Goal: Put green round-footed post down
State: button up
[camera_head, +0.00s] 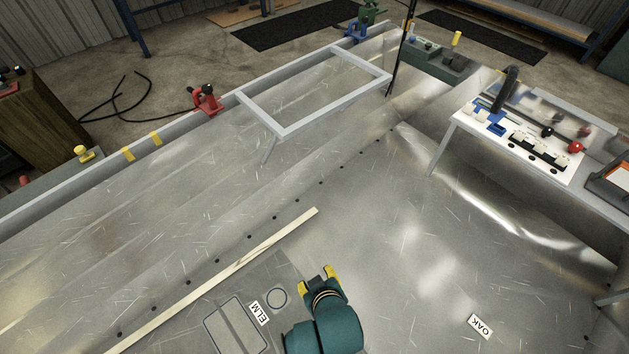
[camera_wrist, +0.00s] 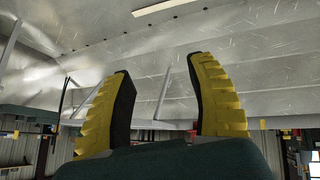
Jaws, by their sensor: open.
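My gripper (camera_head: 317,279) is low in the head view, above the bare metal floor and beside the ELM patch. Its yellow fingers stand apart with nothing between them. In the wrist view my gripper (camera_wrist: 158,72) also shows open and empty, with the hull's metal sheets beyond. I cannot make out a green round-footed post for sure. A small green object (camera_head: 372,12) stands at the far end of the hull's edge, far from my gripper; its foot is too small to tell.
The ELM label (camera_head: 259,313) lies by an outlined circle and rectangle. A pale strip (camera_head: 220,277) runs beside them. The OAK label (camera_head: 480,326) lies at right on open floor. A grey frame (camera_head: 284,131) and a white-topped bench (camera_head: 520,150) stand farther off.

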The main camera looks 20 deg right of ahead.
jog(key=w+r+m+t, duration=0.1)
jog(key=w+r+t, duration=0.25)
jog(key=r, duration=1.15)
jog(key=w+r+m+t, duration=0.1)
jog(key=w+r+t, duration=0.3)
jog(key=r, duration=1.1)
jog(key=s+r+t, duration=0.3)
jog(key=s+r, duration=0.1)
jog(key=r, duration=0.6)
jog(key=s+a+r+m+t, duration=0.1)
jog(key=s+r+t, duration=0.3)
jog(key=r, duration=0.6)
jog(key=shift+a+r, duration=0.3)
jog(key=shift+r, duration=0.05)
notch_tip(320, 180, up, 54)
jog(key=p, duration=5.4)
jog(key=shift+r+m+h, duration=0.25)
jog(key=shift+m+h, duration=0.05)
